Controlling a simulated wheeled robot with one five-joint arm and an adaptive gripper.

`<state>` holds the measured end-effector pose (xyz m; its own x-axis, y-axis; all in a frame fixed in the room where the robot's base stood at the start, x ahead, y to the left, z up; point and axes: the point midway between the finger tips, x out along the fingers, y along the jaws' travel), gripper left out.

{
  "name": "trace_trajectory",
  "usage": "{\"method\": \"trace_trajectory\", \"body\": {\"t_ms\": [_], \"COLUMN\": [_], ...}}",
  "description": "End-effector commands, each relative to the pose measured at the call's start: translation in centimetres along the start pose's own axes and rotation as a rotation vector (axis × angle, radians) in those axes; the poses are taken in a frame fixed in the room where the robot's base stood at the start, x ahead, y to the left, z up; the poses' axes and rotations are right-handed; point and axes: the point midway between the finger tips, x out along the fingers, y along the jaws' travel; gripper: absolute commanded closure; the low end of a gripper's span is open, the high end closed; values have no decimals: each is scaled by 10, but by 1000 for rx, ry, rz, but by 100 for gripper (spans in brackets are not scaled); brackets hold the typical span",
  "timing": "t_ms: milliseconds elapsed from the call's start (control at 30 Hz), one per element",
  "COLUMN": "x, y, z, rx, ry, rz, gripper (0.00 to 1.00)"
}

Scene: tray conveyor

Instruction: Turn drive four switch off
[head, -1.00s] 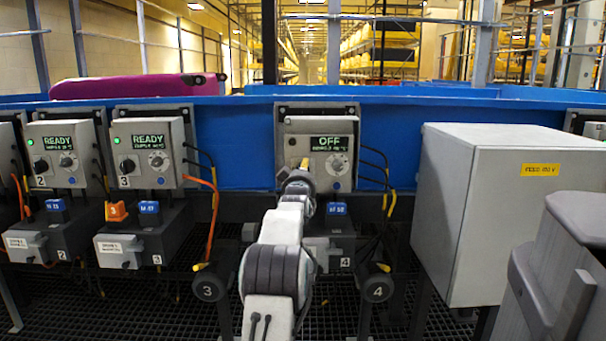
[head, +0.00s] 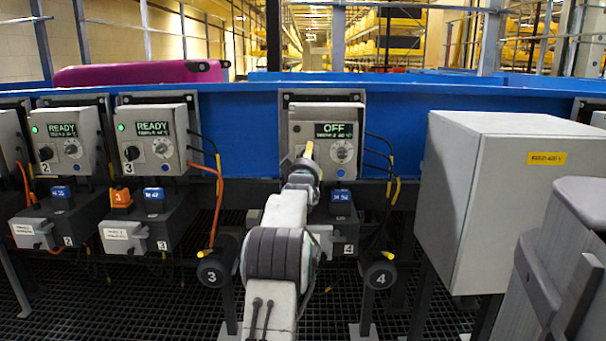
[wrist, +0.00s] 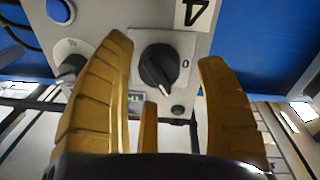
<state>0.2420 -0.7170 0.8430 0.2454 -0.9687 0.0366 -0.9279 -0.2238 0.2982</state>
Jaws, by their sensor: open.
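The drive four control box (head: 296,118) is grey, on the blue conveyor side, and its display (head: 334,131) reads OFF. In the wrist view the black rotary switch (wrist: 158,67) sits near an inverted 4 label (wrist: 196,11), with a 0 mark beside it. My gripper (head: 306,153) is in front of the box and hides the switch in the head view. In the wrist view its yellow fingers (wrist: 166,52) are open on either side of the switch, with gaps visible. A shorter yellow finger shows below the switch.
Drive two (head: 62,140) and drive three (head: 153,142) boxes at left show READY with green lights. An orange cable (head: 218,205) hangs by drive three. Black posts marked 3 (head: 212,273) and 4 (head: 380,276) flank my arm. A large grey cabinet (head: 480,200) stands at right.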

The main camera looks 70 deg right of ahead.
Motion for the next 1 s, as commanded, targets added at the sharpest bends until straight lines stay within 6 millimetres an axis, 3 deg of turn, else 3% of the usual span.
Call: {"method": "trace_trajectory", "body": {"t_ms": [700,1000], "x": [-81,-104], "y": [-1,-1], "z": [0,0], "rx": [0,0], "ry": [0,2], "rz": [-1,-1], "gripper": [34,34]}}
